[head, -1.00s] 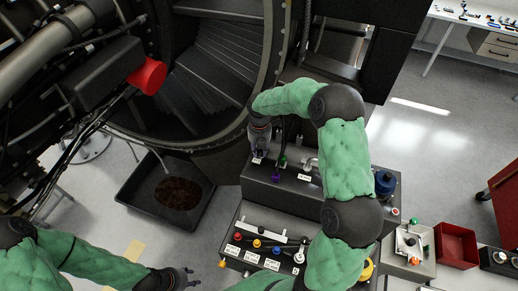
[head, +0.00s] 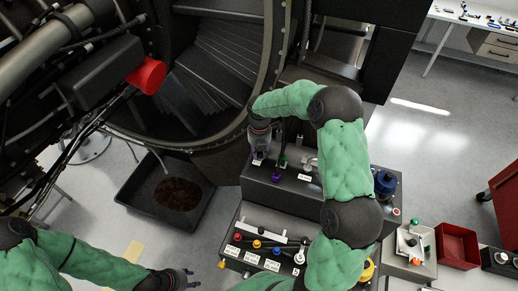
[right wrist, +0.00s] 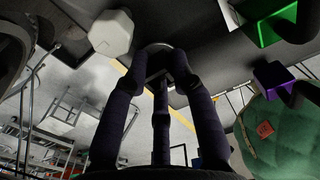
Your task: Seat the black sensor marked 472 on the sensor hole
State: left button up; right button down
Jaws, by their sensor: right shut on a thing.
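My right gripper (head: 259,155) points down at the left end of the raised dark block. Its fingers (right wrist: 160,72) close together on a small dark thing with a pale curved rim (right wrist: 158,46), which I take to be the black sensor. Most of it is hidden by the fingers, and no 472 mark is readable. The sensor hole cannot be made out; whether the held thing touches the block is unclear. My left gripper (head: 190,278) is at the lower left, empty, its fingers apart.
The raised dark block (head: 290,192) carries a purple connector (head: 277,176) and a green one (head: 283,161) close to my right gripper. Below is a panel with coloured knobs and white labels. A black tray (head: 140,195) lies on the floor; a red bin (head: 457,245) is right.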

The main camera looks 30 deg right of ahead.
aim_at(259, 154)
jog(key=shift+f, duration=0.35)
jog(key=c, duration=0.6)
grip_release()
jog(key=shift+o, duration=0.2)
jog(key=shift+r, duration=0.1)
jog(key=shift+r+p, duration=2.15)
jog(key=shift+r, duration=1.3)
jog(key=shift+f, duration=0.1)
